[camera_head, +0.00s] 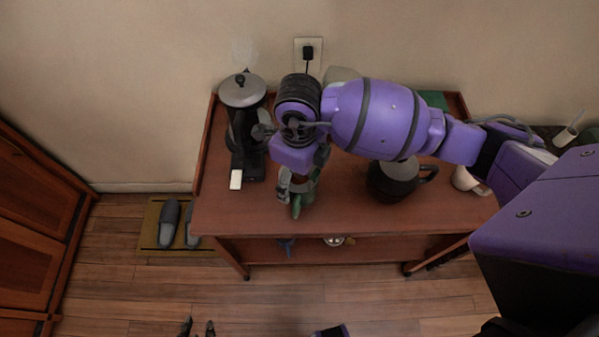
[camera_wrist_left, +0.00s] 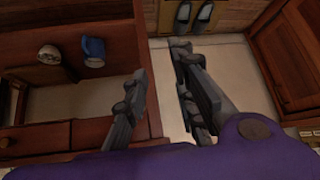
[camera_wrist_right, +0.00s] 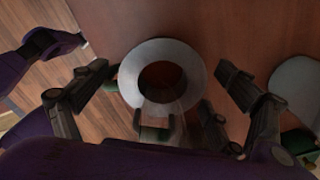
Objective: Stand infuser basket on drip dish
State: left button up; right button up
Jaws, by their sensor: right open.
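A ring-shaped grey rim with a dark round opening, which looks like the infuser basket (camera_wrist_right: 134,84), is in the middle of the right wrist view. In the head view my right gripper (camera_head: 297,188) is low over the cabinet top's front. A pale round thing (camera_wrist_right: 296,84), perhaps the drip dish, is partly cut off at right. My left gripper (camera_wrist_left: 160,66) is open and empty, away from the cabinet top.
On the wooden cabinet top (camera_head: 235,212), a black coffee machine (camera_head: 243,92) stands at left. Slippers (camera_head: 169,223) lie on the floor mat. A blue mug (camera_wrist_left: 93,50) is on the lower shelf.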

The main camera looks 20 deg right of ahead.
jog(key=c, duration=1.4)
